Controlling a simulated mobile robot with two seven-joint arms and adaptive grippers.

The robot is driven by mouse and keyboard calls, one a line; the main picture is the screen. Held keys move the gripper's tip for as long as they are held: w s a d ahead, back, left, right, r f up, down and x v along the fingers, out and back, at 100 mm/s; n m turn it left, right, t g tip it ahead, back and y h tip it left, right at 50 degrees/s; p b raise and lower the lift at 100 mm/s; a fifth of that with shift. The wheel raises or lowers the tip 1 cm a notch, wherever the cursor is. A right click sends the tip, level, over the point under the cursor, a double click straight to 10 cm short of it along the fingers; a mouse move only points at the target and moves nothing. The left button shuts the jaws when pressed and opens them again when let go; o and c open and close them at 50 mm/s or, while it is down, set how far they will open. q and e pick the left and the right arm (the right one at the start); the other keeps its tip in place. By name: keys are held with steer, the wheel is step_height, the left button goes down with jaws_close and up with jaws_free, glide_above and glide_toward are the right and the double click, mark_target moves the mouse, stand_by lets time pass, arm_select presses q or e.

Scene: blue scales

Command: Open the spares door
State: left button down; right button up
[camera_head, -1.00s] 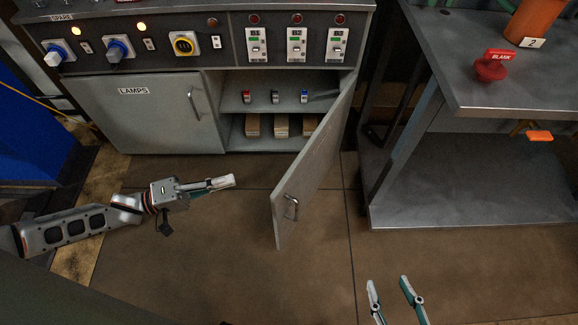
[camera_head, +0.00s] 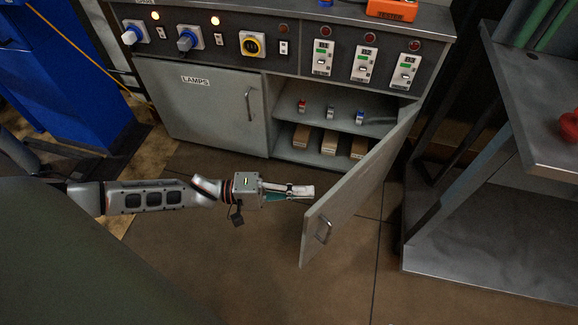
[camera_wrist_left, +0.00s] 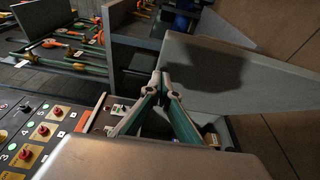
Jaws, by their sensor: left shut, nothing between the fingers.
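The spares door (camera_head: 352,188) is the right-hand grey door of the cabinet. It stands partly open, hinged at its right edge, with its handle (camera_head: 323,231) on the outer face near the free edge. My left gripper (camera_head: 311,192) is shut and empty, beside the door's free edge on its inner side. The head view does not settle whether it touches the door. In the left wrist view the closed fingertips (camera_wrist_left: 162,78) overlap the left end of a grey panel (camera_wrist_left: 205,75), likely this door. My right gripper is out of view.
The lamps door (camera_head: 215,105) left of the opening is shut. Inside, the upper shelf (camera_head: 285,108) holds small coloured parts and the lower one boxes (camera_head: 329,143). A grey metal bench (camera_head: 480,245) stands at the right. The floor (camera_head: 255,270) before the door is clear.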

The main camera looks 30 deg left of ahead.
arm_select(q)
steer(key=shift+s+d, duration=0.15)
steer(key=shift+d, duration=0.5)
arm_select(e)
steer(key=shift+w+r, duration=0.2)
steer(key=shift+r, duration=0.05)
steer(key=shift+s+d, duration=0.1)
